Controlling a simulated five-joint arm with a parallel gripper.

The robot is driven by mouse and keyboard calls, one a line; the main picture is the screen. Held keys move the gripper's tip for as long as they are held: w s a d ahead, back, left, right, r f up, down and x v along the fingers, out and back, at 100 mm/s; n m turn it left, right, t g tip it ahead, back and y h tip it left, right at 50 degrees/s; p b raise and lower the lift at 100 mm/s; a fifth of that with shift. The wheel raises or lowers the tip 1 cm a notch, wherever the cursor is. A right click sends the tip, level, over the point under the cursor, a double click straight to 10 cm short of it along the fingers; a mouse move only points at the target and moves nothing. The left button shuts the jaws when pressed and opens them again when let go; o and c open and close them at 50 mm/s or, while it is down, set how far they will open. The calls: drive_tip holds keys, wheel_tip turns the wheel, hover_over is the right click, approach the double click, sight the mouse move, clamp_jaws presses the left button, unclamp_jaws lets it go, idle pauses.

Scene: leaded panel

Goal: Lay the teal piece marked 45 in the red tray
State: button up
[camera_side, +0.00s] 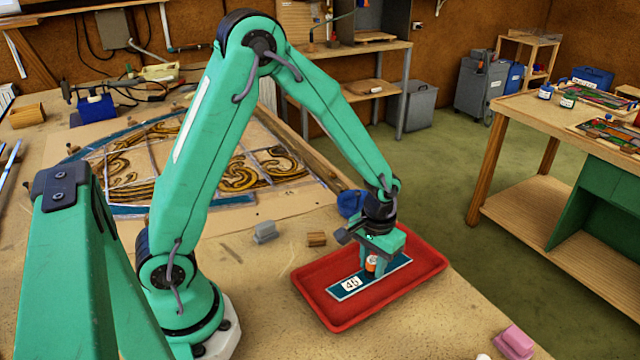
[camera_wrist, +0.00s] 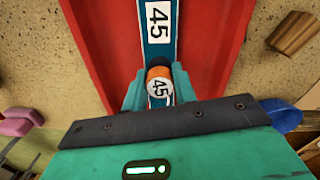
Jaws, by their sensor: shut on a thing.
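The teal piece (camera_side: 340,291) is a long flat strip with a white label reading 45. It lies lengthwise within the outline of the red tray (camera_side: 420,283), at or just above its floor; I cannot tell whether it touches. In the wrist view the teal piece (camera_wrist: 157,54) runs straight out between the fingers, with red tray (camera_wrist: 214,45) on both sides. My gripper hides part of the strip.
A small wooden block (camera_side: 317,239) and a grey block (camera_side: 265,232) sit on the bench left of the tray. A pink block (camera_side: 514,342) is at the front right. The leaded panel (camera_side: 200,165) lies behind my arm. Bare bench (camera_side: 270,310) surrounds the tray's left side.

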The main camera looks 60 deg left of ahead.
idle(0.4)
drive_tip(key=o, duration=1)
drive_tip(key=shift+c, duration=0.2)
drive_tip(key=shift+r, duration=0.15)
drive_tip(key=shift+r, duration=3.3)
drive_tip(key=shift+r, duration=0.15)
